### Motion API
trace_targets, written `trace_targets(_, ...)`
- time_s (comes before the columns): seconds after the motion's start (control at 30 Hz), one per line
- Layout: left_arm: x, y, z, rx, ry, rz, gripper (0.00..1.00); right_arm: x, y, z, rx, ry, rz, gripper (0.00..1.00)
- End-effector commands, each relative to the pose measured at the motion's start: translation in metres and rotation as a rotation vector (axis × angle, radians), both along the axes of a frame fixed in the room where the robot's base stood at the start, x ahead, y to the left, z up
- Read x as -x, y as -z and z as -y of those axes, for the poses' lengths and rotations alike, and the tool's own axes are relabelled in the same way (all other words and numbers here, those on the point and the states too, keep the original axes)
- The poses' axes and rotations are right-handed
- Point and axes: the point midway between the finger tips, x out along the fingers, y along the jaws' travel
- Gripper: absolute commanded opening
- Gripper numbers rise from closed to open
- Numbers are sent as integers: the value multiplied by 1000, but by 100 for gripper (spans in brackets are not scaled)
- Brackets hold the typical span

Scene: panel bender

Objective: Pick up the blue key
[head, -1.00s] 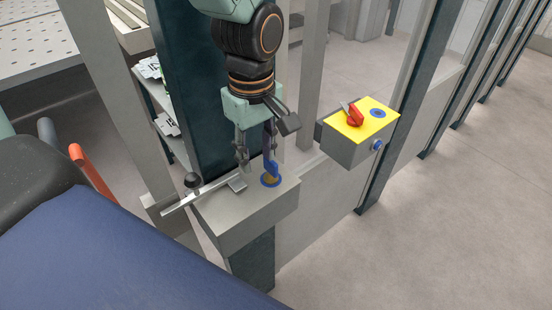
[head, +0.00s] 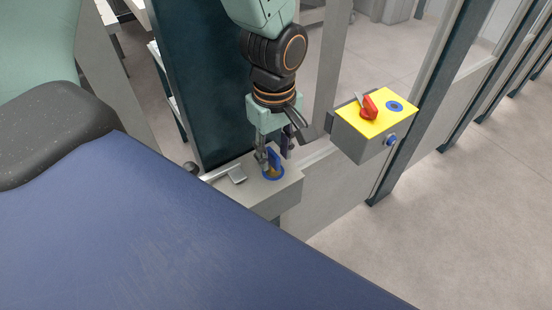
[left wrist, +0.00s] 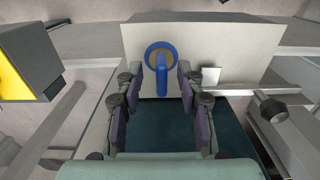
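The blue key (head: 274,160) stands upright in a round blue-ringed lock on top of a grey box (head: 288,190). In the left wrist view the blue key (left wrist: 161,70) shows between the two fingers of my left gripper (left wrist: 161,88). There is a visible gap on each side of it. My left gripper (head: 275,150) points down over the box in the head view, open, with its fingertips around the key's level. Part of the key is hidden by a finger in the head view. My right gripper is not in view.
A metal latch bar with a black knob (left wrist: 272,108) lies beside the key on the box. A control box with a yellow top (head: 385,118) and a red switch (head: 368,107) stands to the right. A dark post (head: 205,90) rises behind. Floor at right is clear.

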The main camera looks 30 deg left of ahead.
Motion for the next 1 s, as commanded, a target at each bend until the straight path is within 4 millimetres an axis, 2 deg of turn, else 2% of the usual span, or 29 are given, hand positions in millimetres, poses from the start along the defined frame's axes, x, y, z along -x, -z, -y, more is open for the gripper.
trace_targets(0.1, 0, 15, 0, 1, -2, -3, 38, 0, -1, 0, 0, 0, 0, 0)
trace_targets(0.2, -1, 22, 0, 1, -1, -1, 38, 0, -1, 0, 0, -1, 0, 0)
trace_targets(0.47, -4, 24, 0, 0, -1, 1, 38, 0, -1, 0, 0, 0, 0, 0)
trace_targets(0.9, -4, 23, 0, 0, -1, 1, 1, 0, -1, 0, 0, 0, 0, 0)
trace_targets(1.0, -4, 23, 0, 0, -1, 1, 0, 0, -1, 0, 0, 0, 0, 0)
